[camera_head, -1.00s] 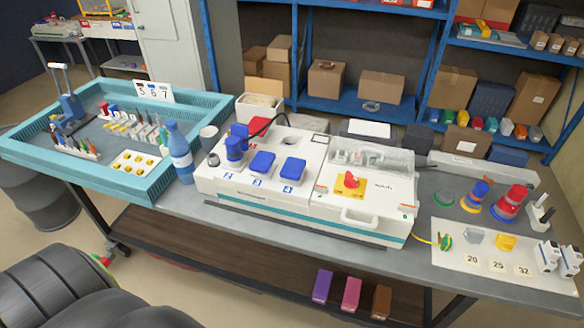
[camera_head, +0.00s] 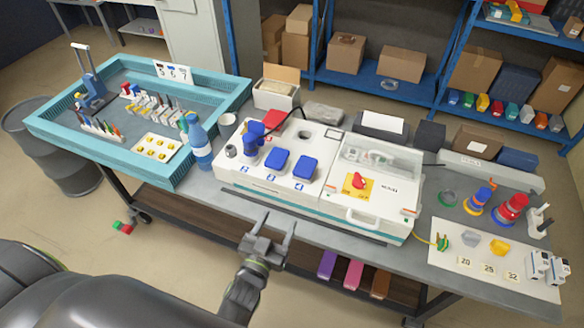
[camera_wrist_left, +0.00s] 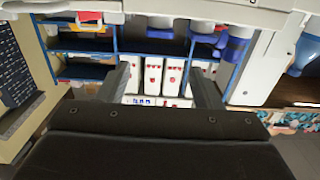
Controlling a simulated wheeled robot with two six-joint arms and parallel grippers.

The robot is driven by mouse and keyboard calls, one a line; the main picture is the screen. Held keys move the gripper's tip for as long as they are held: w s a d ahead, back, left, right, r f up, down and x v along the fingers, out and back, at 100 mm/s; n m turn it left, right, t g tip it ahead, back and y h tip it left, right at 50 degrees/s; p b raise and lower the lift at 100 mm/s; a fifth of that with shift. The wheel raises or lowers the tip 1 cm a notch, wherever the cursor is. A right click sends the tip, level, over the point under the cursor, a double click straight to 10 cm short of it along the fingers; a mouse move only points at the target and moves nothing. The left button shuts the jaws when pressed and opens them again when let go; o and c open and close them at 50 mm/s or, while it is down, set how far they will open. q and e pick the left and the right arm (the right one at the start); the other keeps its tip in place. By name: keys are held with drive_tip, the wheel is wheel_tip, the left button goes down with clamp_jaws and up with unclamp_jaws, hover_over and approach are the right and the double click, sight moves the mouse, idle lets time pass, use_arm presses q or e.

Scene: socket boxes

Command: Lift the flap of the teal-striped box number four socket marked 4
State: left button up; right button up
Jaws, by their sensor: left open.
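The white teal-striped box (camera_head: 262,188) stands on the bench in the head view. Its socket marked 4 has a blue flap (camera_head: 305,168), which looks shut. Left of it is another blue flap (camera_head: 277,160), over the socket marked 3. A blue plug-like part (camera_head: 252,143) stands up at the socket marked 2. My left gripper (camera_head: 277,228) is open and empty, in front of the box's front edge and apart from it. In the left wrist view its two fingers (camera_wrist_left: 163,90) are spread with nothing between them. My right gripper is not in view.
A blue bottle (camera_head: 199,145) stands at the box's left end, near a teal tray (camera_head: 150,178). A clear-covered section with a red switch (camera_head: 360,181) adjoins on the right. Plugs and a white board (camera_head: 450,265) lie farther right. Space before the bench is free.

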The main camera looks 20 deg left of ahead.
use_arm(q)
drive_tip(key=b, duration=0.1)
approach(301, 174)
drive_tip(key=w+b, duration=0.1)
drive_tip(key=w, duration=0.1)
drive_tip(key=w+b, duration=0.1)
drive_tip(key=w, duration=0.2)
drive_tip(key=w+f+b, duration=0.1)
drive_tip(key=w+b, duration=0.1)
drive_tip(key=w, duration=0.1)
drive_tip(key=shift+d, duration=0.15)
drive_tip(key=shift+w+r+b, duration=0.25)
drive_tip(key=shift+w+b, duration=0.7)
drive_tip(key=shift+b, duration=0.3)
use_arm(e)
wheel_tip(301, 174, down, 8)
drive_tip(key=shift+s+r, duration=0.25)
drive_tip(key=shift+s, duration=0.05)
use_arm(q)
drive_tip(key=c, duration=1.2)
